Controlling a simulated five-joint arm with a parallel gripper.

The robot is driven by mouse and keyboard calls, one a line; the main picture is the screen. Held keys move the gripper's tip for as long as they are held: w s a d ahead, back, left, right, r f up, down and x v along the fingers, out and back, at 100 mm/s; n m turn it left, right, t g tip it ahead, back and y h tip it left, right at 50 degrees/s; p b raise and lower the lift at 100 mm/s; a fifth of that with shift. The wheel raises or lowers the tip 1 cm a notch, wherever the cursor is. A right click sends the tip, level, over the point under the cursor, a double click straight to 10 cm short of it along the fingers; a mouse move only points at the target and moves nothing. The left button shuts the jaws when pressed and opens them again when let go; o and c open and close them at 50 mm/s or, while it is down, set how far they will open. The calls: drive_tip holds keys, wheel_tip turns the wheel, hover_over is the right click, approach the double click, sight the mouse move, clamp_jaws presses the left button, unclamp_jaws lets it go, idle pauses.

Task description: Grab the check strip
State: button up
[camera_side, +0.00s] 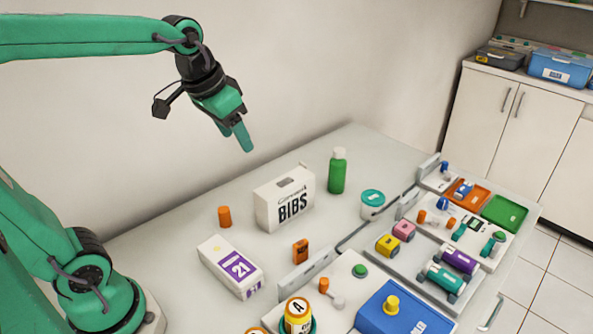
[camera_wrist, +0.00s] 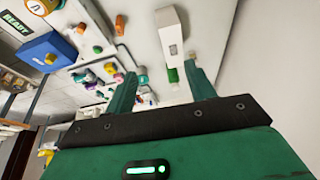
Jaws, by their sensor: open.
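I cannot make out for certain which item is the check strip. My gripper (camera_side: 243,140) hangs high above the back of the table in the side view, well clear of everything on it. In the wrist view its two green fingers stand apart, with empty space between the fingertips (camera_wrist: 160,72). A small orange block (camera_side: 301,251) with a dark marking lies on the table between the white 21 box (camera_side: 231,267) and the grey tray. An orange cylinder (camera_side: 224,217) stands farther back.
A white BIBS box (camera_side: 284,199) and a green bottle (camera_side: 337,171) stand below and right of my gripper. A teal-lidded jar (camera_side: 372,204), a blue box (camera_side: 402,310) and trays with toy-like colored parts (camera_side: 448,279) fill the right side. The table's back left is clear.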

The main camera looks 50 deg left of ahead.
drive_tip(key=w+a+g, duration=0.1)
drive_tip(key=w+a, duration=0.1)
drive_tip(key=w, duration=0.7)
drive_tip(key=m+g, duration=0.1)
drive_tip(key=g, duration=0.2)
hover_over(303, 163)
wheel_tip(303, 163, down, 18)
drive_tip(key=shift+s+d+f, duration=0.1)
drive_tip(key=shift+s+d, duration=0.05)
drive_tip(key=shift+f, duration=4.05)
